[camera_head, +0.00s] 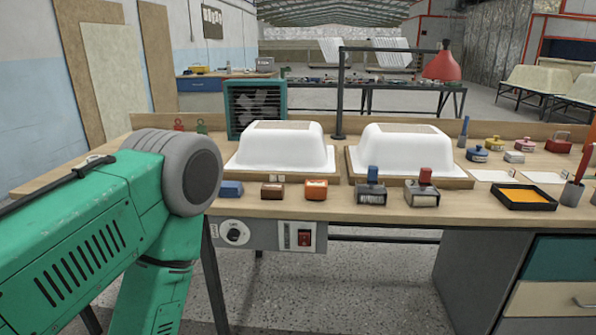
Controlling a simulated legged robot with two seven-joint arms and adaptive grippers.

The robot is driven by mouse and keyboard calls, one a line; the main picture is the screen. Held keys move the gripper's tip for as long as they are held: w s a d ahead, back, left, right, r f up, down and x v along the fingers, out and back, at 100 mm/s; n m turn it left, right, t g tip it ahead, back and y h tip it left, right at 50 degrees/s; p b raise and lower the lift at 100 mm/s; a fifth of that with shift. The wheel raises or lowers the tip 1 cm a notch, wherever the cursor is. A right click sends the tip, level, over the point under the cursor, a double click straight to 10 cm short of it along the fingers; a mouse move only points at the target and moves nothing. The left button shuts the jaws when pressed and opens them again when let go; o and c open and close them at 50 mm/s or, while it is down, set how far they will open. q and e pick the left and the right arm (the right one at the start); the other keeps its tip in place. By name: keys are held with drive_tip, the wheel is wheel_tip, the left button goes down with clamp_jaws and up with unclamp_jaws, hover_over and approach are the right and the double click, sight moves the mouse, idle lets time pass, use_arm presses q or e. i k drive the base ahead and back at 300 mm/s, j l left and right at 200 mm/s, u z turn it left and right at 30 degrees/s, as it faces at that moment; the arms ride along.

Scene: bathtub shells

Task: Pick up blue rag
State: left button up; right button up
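A small blue folded item (231,188), which looks like the blue rag, lies on the front edge of the workbench (345,207), left of two brown and orange items. It is just right of my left arm's grey joint and looks unobstructed. My green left arm comes in from the left and bends down in front of the bench. Its gripper is outside the picture. My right arm and gripper do not show.
Two white tub shells (280,147) (400,148) sit on wooden boards behind the front row. A brown block (272,191), an orange block (316,189) and two stamps (371,190) (422,190) stand along the front. A black tray (524,197) with orange content lies at right.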

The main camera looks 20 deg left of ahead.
sight(228, 189)
drive_tip(key=u, duration=0.95)
